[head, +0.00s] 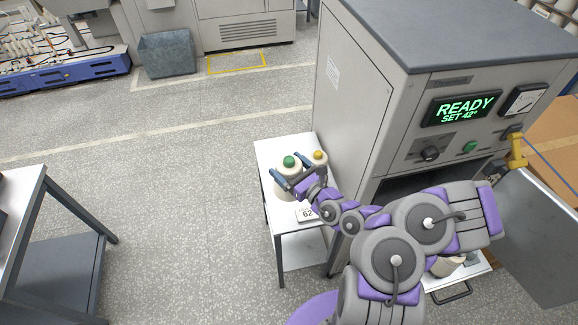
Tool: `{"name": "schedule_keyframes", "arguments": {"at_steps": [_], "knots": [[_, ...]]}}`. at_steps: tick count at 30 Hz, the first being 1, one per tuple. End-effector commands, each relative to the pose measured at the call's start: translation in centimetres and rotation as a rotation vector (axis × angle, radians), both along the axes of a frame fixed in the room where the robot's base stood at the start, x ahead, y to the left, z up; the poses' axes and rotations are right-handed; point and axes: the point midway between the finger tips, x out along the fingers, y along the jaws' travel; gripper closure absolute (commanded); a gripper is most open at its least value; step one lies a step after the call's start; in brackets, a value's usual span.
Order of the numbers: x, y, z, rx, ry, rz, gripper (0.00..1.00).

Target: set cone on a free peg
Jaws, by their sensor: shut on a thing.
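A cream cone (285,189) with a green top stands over a small white side table. My gripper (288,177) is shut on this cone, with its fingers on either side of it. I cannot tell whether the cone's bottom touches the table. A second cone with a yellow top (318,155) is just behind it to the right, partly hidden by my gripper. Another pale cone (445,267) shows low at the right, on a pale tray (474,272) under the cabinet and partly behind my arm. No free peg shows clearly; my arm hides much of the tray.
The white side table (268,151) carries a card (306,215) reading 62. The grey cabinet (345,120) stands close to its right, its display (462,107) reading READY SET 42°. A grey panel (540,235) stands at far right. Floor left of the table is clear.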

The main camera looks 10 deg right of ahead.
Motion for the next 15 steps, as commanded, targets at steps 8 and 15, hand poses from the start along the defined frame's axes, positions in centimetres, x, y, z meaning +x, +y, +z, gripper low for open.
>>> {"name": "schedule_keyframes", "arguments": {"at_steps": [8,15], "knots": [[0.0,0.0,3.4,0.000,-0.001,0.000,0.74],[0.0,0.0,5.6,0.000,-0.001,0.000,0.74]]}}
